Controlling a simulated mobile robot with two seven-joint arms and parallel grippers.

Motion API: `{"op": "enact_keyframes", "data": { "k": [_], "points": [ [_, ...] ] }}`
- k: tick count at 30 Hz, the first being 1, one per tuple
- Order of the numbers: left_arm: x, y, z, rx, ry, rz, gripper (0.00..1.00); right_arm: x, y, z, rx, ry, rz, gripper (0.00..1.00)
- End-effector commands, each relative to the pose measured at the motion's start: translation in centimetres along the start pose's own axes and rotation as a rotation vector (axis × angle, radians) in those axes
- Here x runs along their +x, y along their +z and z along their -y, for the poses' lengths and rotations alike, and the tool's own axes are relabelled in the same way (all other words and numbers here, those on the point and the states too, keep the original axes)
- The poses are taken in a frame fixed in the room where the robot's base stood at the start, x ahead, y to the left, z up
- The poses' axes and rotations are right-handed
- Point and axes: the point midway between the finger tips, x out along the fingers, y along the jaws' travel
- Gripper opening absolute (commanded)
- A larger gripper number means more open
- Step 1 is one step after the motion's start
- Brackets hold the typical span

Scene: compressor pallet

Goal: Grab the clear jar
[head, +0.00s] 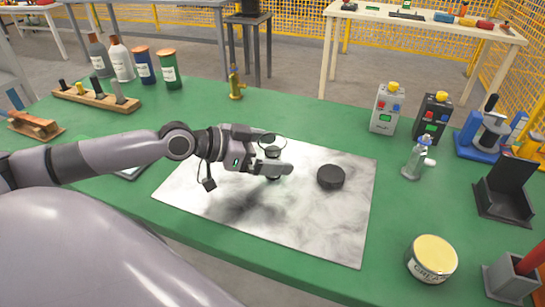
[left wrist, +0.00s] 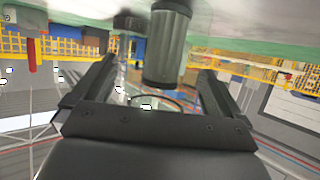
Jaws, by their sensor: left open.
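The clear jar (head: 272,140) stands on the grey mat, with its round rim showing above my left gripper in the head view. My left gripper (head: 280,160) is open and reaches in from the left at the jar, hiding much of its side. In the left wrist view, which is upside down, a dark grey cylinder (left wrist: 167,45) lies between the two spread fingers, with a thin clear rim (left wrist: 155,100) just past its end. Gaps show on both sides. I cannot tell whether the cylinder is inside the jar. My right gripper is in neither view.
A black disc (head: 331,177) lies on the mat (head: 310,225), right of the jar. A cream tin (head: 432,259), a small clear pump bottle (head: 417,160) and two control boxes (head: 386,110) stand to the right. Bottles (head: 120,60) stand at back left. The front mat is clear.

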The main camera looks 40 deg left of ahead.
Motion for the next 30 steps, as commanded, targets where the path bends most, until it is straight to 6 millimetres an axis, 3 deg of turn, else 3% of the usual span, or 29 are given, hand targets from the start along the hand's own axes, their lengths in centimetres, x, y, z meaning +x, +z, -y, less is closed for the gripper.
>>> {"op": "enact_keyframes", "data": {
  "k": [10, 11, 15, 16, 26, 30],
  "points": [
    [0.4, 0.0, 0.0, 0.001, 0.0, 0.002, 1.0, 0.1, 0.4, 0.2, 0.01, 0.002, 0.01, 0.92],
    [0.4, 0.0, 0.0, 0.001, 0.0, 0.002, 0.94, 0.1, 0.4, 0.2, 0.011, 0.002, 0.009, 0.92],
    [0.4, 0.0, 0.0, 0.001, 0.0, 0.002, 0.48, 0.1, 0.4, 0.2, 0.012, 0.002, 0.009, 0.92],
    [0.4, 0.0, 0.0, 0.001, 0.0, 0.002, 0.43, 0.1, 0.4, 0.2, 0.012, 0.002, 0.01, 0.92],
    [0.3, -0.3, 0.0, 0.003, 0.0, -0.001, 0.43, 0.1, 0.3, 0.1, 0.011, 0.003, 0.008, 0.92],
    [-0.1, -1.4, 0.0, 0.004, 0.0, -0.003, 0.43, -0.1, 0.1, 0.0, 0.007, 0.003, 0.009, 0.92]
  ]
}}
